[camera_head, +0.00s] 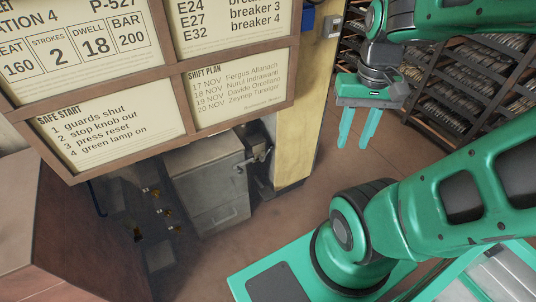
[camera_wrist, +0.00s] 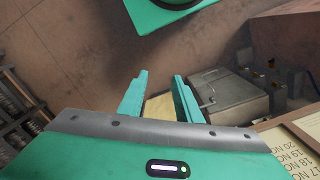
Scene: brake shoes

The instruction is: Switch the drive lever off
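A grey metal cabinet (camera_head: 208,178) stands on the floor below the sign board, and it also shows at the right of the wrist view (camera_wrist: 232,100). A lever-like metal fitting (camera_head: 258,155) sits on the cabinet's right side. A bent handle shows in the wrist view (camera_wrist: 208,98). I cannot tell for sure that this is the drive lever, or its position. My gripper (camera_head: 354,142) hangs in the air to the right of the yellow post, fingers down, apart from the cabinet. In the wrist view my gripper (camera_wrist: 161,78) is open and empty.
A wood-framed sign board (camera_head: 180,78) fills the upper left and hides things behind it. A yellow post (camera_head: 302,125) stands between my gripper and the cabinet. Shelves of brake shoes (camera_head: 460,85) stand at the right. The brown floor below my gripper is clear.

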